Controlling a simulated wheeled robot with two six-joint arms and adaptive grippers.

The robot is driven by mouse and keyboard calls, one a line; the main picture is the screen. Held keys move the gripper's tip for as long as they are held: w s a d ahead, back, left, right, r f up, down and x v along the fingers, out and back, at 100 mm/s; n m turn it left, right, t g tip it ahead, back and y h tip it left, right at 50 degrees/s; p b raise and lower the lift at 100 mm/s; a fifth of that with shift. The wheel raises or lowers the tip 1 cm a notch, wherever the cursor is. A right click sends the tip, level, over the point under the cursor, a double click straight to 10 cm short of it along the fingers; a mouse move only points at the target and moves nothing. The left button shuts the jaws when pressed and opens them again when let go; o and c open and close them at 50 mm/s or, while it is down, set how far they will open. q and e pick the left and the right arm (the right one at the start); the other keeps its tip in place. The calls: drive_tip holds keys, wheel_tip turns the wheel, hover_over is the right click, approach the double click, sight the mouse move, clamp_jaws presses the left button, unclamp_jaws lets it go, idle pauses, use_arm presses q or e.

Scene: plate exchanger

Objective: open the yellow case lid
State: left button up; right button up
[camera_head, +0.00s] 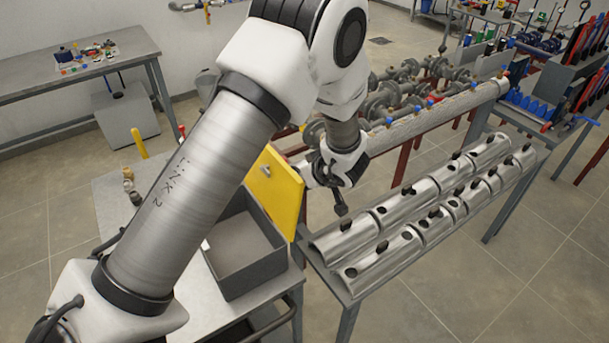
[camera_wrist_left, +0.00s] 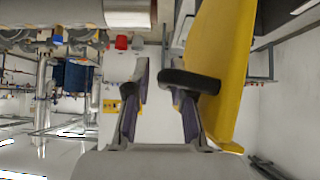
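The yellow case lid (camera_head: 277,190) stands raised and nearly upright at the right side of the grey open case (camera_head: 240,283) in the head view. The part of the case behind my arm is hidden. My left gripper (camera_head: 341,207) is just right of the lid and points downward. In the left wrist view the gripper (camera_wrist_left: 158,100) has its fingers apart, with nothing between them. The yellow lid (camera_wrist_left: 222,70) fills the right side there, close beside the right-hand finger. A dark rounded piece overlaps it; I cannot tell whether finger and lid touch. My right gripper is out of view.
The case sits on a grey table (camera_head: 109,205) with small fittings (camera_head: 130,185) at its left. Right of the lid, a bench holds curved metal troughs (camera_head: 375,258). A pipe run with valves (camera_head: 440,110) stands behind. Floor is free at lower right.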

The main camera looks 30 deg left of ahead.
use_arm(q)
drive_tip(key=v, duration=0.7)
drive_tip(key=shift+w+a, duration=0.1)
